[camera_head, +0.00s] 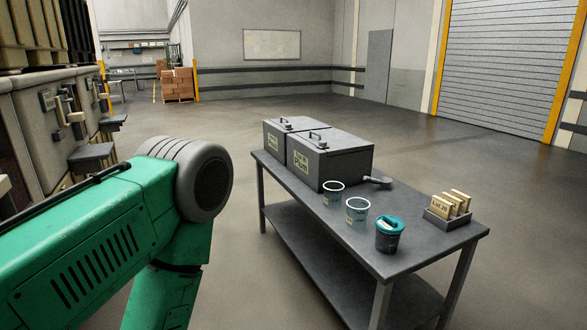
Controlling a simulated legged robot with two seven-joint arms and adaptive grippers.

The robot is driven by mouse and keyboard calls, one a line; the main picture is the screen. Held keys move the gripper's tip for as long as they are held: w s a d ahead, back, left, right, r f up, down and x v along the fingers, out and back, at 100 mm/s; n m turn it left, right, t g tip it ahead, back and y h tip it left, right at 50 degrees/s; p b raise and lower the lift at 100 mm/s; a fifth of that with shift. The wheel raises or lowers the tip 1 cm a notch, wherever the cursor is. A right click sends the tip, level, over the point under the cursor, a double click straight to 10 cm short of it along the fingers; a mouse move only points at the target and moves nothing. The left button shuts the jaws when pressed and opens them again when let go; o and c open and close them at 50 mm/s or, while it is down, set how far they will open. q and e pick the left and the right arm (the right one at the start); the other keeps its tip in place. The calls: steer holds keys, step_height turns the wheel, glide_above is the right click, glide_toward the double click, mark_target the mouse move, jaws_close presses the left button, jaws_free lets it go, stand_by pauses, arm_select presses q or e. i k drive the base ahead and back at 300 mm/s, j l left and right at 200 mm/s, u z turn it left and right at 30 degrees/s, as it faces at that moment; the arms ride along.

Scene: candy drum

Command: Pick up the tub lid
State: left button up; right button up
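A teal lid (390,223) with a raised grip sits on top of a dark tub (388,242) near the front edge of the grey table (440,247). I cannot tell how firmly it is seated. Two tubs without lids stand behind it in a row: a middle tub (357,213) and a farther tub (334,196). My green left arm reaches in from the left and bends downward, well left of the table. My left gripper is below the picture, and my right gripper is not in view either.
Two dark grey bins, a front bin (345,165) labelled Plum and a rear bin (285,128), stand at the table's far left. A scoop (377,181) lies beside them. A small holder (440,221) with gold blocks stands right of the tubs. Floor around the table is clear.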

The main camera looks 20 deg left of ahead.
mark_target(391, 225)
steer(key=i+j, duration=0.15)
steer(key=j, duration=0.25)
steer(key=i+j, duration=0.1)
steer(key=j, duration=0.25)
steer(key=i+j, duration=0.15)
steer(key=j, duration=0.25)
steer(key=i+j, duration=0.15)
steer(key=j, duration=0.2)
steer(key=i+j, duration=0.15)
steer(key=j, duration=0.25)
steer(key=i+j, duration=0.1)
steer(key=j, duration=0.25)
steer(key=i+j, duration=0.15)
steer(key=j, duration=0.25)
steer(key=i+j, duration=0.15)
steer(key=j, duration=0.2)
